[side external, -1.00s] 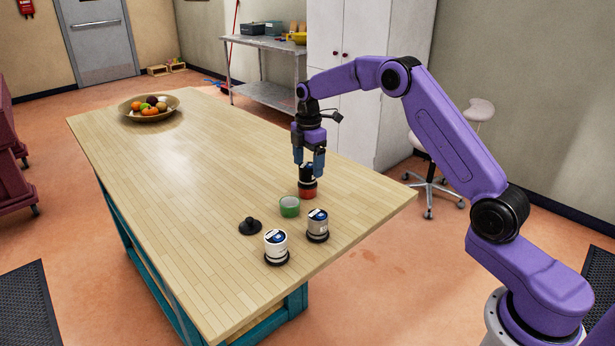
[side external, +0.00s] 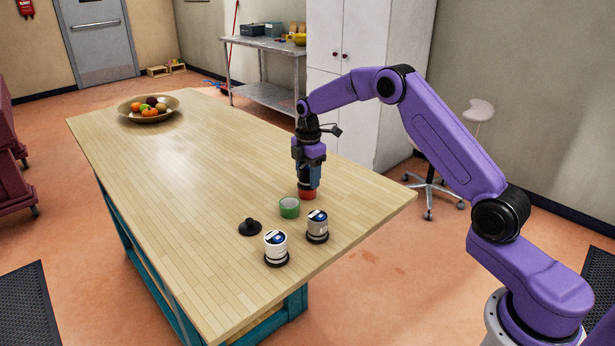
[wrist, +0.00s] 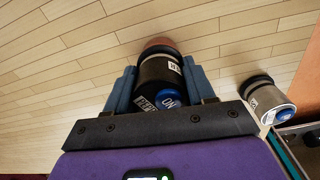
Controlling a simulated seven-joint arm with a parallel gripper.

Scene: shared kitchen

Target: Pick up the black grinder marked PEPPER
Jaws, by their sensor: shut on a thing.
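The black grinder marked PEPPER (wrist: 160,78) stands between the two blue fingers of my gripper (wrist: 162,90) in the wrist view, with its label partly readable and a blue patch on its top. In the side external view my gripper (side external: 306,178) points straight down and is shut on the grinder.
A grey grinder (side external: 317,226), a white grinder (side external: 276,247) and a black knobbed lid (side external: 250,227) are nearer the front of the wooden table (side external: 190,190). A fruit bowl (side external: 148,116) is far off. The table's middle is clear.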

